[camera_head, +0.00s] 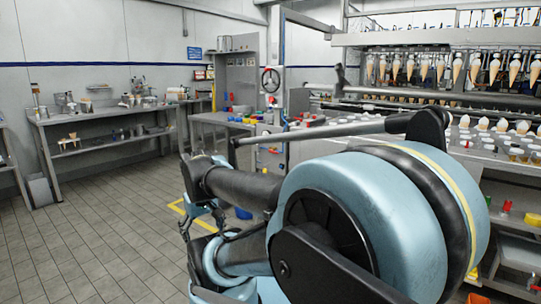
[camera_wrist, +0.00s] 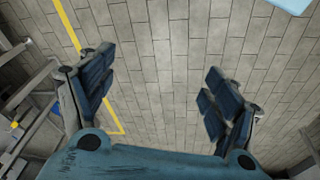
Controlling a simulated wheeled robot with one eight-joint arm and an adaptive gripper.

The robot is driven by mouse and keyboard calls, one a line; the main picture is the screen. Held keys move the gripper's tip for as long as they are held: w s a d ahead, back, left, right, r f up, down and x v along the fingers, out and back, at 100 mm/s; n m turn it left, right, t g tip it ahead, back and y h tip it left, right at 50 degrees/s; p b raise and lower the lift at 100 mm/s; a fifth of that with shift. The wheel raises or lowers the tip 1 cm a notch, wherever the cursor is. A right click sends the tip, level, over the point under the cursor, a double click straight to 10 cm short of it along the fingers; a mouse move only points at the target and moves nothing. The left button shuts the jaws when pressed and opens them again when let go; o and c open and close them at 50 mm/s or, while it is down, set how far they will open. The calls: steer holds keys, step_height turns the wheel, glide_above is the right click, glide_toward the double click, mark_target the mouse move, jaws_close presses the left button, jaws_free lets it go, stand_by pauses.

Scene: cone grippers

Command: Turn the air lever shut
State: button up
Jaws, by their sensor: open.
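My gripper (camera_wrist: 158,82) is open and empty in the wrist view, with its two padded fingers wide apart over the tiled floor. In the head view my gripper is partly hidden by my own arm at the lower middle. I cannot make out the air lever for certain in either view. A grey machine panel (camera_head: 278,165) behind my arm carries small red parts (camera_head: 272,150), too small to identify.
The cone machine (camera_head: 440,100) stands at right, with rows of cones. A workbench (camera_head: 100,115) with containers stands along the left wall. A side table (camera_head: 218,120) is beside the panel. Yellow floor tape (camera_wrist: 72,38) crosses the tiles. The floor at left is clear.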

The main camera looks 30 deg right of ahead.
steer(key=w+d+r+n+t+h, duration=0.1)
steer(key=w+d+r+n+h, duration=0.25)
steer(key=w+d, duration=0.75)
steer(key=w+d+r+n+h, duration=0.3)
steer(key=w+d+r, duration=0.3)
steer(key=w, duration=0.8)
steer(key=w+d+r+n+t+h, duration=0.1)
steer(key=w+d+r+n+h, duration=0.25)
steer(key=w+d, duration=0.8)
steer(key=w+d+f+n+h, duration=0.1)
steer(key=w+d+f+n, duration=0.1)
steer(key=w+d, duration=0.45)
steer(key=w+d+f+n+h, duration=0.2)
steer(key=w+d, duration=0.2)
steer(key=w, duration=0.5)
steer(key=w+d+f+n+t+h, duration=0.2)
steer(key=w+d+f+n+h, duration=0.1)
steer(key=w+d+f+n, duration=0.65)
steer(key=w+d+f+m, duration=0.1)
steer(key=w+d, duration=0.2)
steer(key=d, duration=0.5)
steer(key=w+d+f+m, duration=0.1)
steer(key=w+d, duration=0.2)
steer(key=d, duration=0.6)
steer(key=shift+w, duration=0.35)
steer(key=shift+d+f, duration=0.1)
steer(key=c, duration=1.1)
